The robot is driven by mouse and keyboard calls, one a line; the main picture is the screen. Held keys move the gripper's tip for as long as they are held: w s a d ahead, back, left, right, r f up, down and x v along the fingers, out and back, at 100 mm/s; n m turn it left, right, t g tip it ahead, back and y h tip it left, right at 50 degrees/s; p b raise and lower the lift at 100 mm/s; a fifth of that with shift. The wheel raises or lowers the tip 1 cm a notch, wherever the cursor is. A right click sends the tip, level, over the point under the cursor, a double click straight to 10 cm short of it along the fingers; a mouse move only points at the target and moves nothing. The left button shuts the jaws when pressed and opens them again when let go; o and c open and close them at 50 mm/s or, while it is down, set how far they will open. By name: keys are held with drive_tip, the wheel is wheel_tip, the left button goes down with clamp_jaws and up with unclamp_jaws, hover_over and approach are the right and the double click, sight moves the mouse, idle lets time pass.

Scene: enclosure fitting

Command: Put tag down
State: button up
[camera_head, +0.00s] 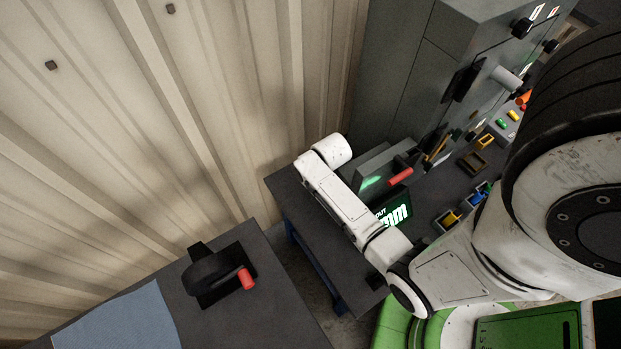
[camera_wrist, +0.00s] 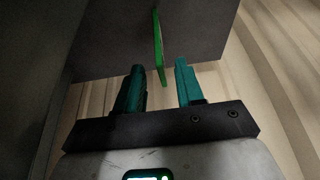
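In the wrist view a thin green plate, which I take to be the tag (camera_wrist: 159,46), shows nearly edge-on against a dark grey surface (camera_wrist: 205,30). I cannot tell whether it rests on that surface. My gripper (camera_wrist: 160,66) has two teal fingers spread apart, with the lower end of the tag between their tips. A gap shows on each side of the tag, so the fingers do not appear to touch it. In the head view I cannot make out the gripper or the tag.
A dark bench (camera_head: 287,190) carries a grey box, a lit green display (camera_head: 397,211), a red cylinder (camera_head: 400,177) and small bins (camera_head: 449,219). A tall grey cabinet (camera_head: 400,75) stands behind. A nearer table holds a black red-handled device (camera_head: 214,275) and blue mat (camera_head: 125,322). Corrugated wall lies left.

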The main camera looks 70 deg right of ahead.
drive_tip(key=shift+x, duration=1.9)
drive_tip(key=shift+c, duration=0.5)
clamp_jaws()
